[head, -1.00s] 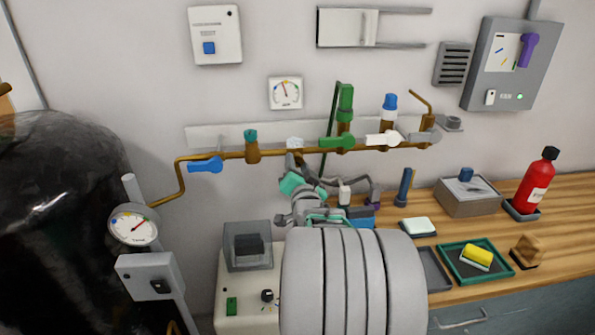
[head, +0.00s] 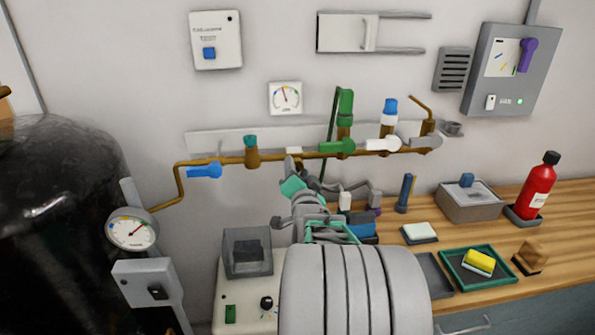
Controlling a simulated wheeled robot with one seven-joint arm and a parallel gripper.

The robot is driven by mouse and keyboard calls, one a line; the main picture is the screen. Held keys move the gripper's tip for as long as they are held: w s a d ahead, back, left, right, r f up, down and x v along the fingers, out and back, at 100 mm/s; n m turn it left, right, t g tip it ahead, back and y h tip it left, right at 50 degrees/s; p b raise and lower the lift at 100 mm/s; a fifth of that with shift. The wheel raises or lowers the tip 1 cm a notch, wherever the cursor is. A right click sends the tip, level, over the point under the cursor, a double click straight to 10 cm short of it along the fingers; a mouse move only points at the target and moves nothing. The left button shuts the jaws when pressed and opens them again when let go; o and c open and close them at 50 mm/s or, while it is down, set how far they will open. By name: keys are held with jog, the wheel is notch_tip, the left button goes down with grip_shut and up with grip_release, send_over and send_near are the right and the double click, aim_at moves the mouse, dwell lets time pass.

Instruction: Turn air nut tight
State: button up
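A brass pipe (head: 220,160) runs along the wall. On it are a brass fitting with a teal cap (head: 250,143), a green upright fitting (head: 345,104) with a green hose, and a fitting with a blue and white top (head: 389,110). I cannot tell which of these is the air nut. My gripper (head: 291,167) is just below the pipe's middle, between the teal-capped and green fittings. My own wrist hides much of it, and its fingers are too small to read. I see nothing clearly held in it.
Blue (head: 204,171), green (head: 338,147) and white (head: 383,144) levers stick out along the pipe. A round gauge (head: 132,232) stands at left by a black tank (head: 60,200). The wooden bench (head: 470,212) at right holds trays, a grey box and a red bottle (head: 538,187).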

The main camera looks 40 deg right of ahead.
jog(key=shift+o, duration=1.1)
jog(key=shift+s, duration=0.1)
jog(key=v, duration=0.7)
jog(key=shift+s+a+b, duration=0.25)
jog(key=shift+b, duration=0.2)
